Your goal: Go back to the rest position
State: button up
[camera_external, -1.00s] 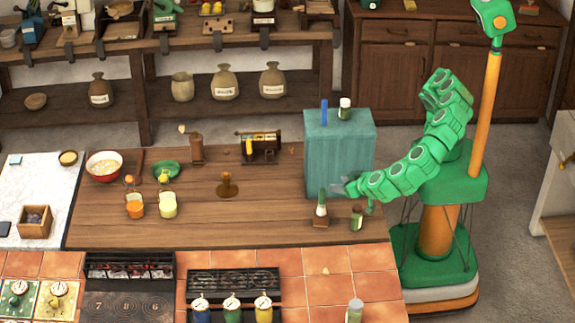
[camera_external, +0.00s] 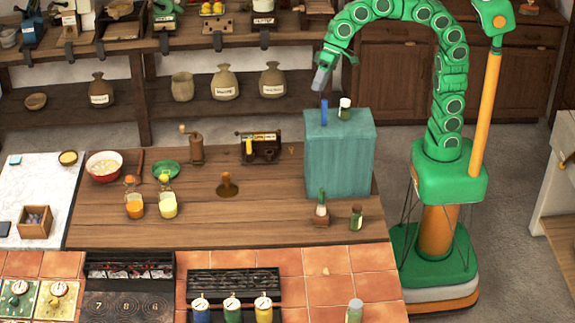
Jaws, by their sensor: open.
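My gripper (camera_external: 321,79) hangs at the end of my green arm, which arches up and over to the left from its base at the right of the table. It points down above the teal box (camera_external: 338,160), apart from it. The jaws are open and I see nothing held in them. On the box stand a blue upright object (camera_external: 323,113) and a small jar with a white lid (camera_external: 345,108), just below my gripper.
A small potted plant (camera_external: 321,209) and a dark jar (camera_external: 356,217) stand on the wooden table (camera_external: 270,220) in front of the box. A wooden grinder (camera_external: 195,146) stands farther left. A shelf (camera_external: 240,119) with sacks is behind. The table's middle is mostly clear.

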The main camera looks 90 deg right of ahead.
jog(key=s+d+r+n, duration=0.1)
jog(key=s+d+r, duration=0.1)
jog(key=s+d, duration=0.15)
jog(key=s+d+f+g, duration=0.1)
jog(key=s+d+f, duration=0.1)
jog(key=s+f, duration=0.3)
jog(key=s+d+f+n+g+h, duration=0.1)
jog(key=s+d+f, duration=0.2)
jog(key=s+f, duration=0.2)
jog(key=s+d+f+n+g+h, duration=0.1)
jog(key=s+d+f, duration=0.2)
jog(key=s, duration=0.4)
jog(key=shift+s+d+f, duration=0.1)
jog(key=shift+s+f, duration=0.05)
jog(key=shift+f, duration=0.3)
jog(key=shift+s+d+f, duration=0.1)
jog(key=shift+f, duration=0.35)
jog(key=s+d+f+n+g+h, duration=0.1)
jog(key=s+d+f, duration=0.2)
jog(key=s, duration=0.4)
jog(key=s+d+f+g+h, duration=0.1)
jog(key=s+d+f+g, duration=0.1)
jog(key=s+f, duration=0.3)
jog(key=s+d, duration=0.1)
jog(key=s, duration=0.2)
jog(key=shift+f+n, duration=0.3)
jog(key=shift+n, duration=0.1)
